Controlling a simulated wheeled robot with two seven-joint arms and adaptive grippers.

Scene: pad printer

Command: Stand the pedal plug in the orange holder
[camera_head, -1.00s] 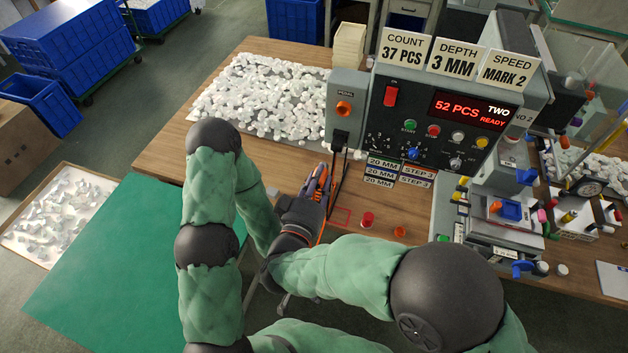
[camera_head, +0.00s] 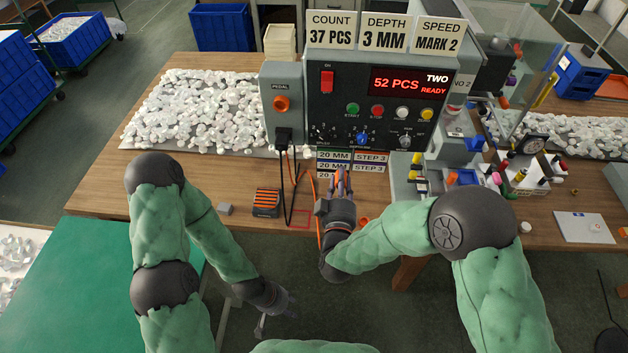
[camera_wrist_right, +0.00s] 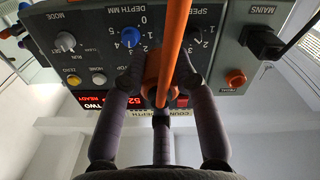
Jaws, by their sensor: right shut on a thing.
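My right gripper (camera_head: 341,184) is just in front of the console, above the table's front part. In the right wrist view its fingers (camera_wrist_right: 160,88) are closed around an orange round piece, the pedal plug (camera_wrist_right: 153,68), with an orange cable running from it. The plug is partly hidden by the fingers. A dark block with orange stripes (camera_head: 266,203) stands on the table left of this gripper. A small orange piece (camera_head: 363,223) lies just right of it. I cannot tell which is the orange holder. My left gripper (camera_head: 275,311) is low, in front of the table, fingers apart and empty.
The console (camera_head: 375,130) stands behind my right gripper. Its orange pedal socket (camera_head: 281,103) is empty; a black plug (camera_head: 284,135) sits below it. Black cables hang beside the striped block. A red outlined square (camera_head: 300,219) marks bare table. White pieces (camera_head: 195,110) cover the left.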

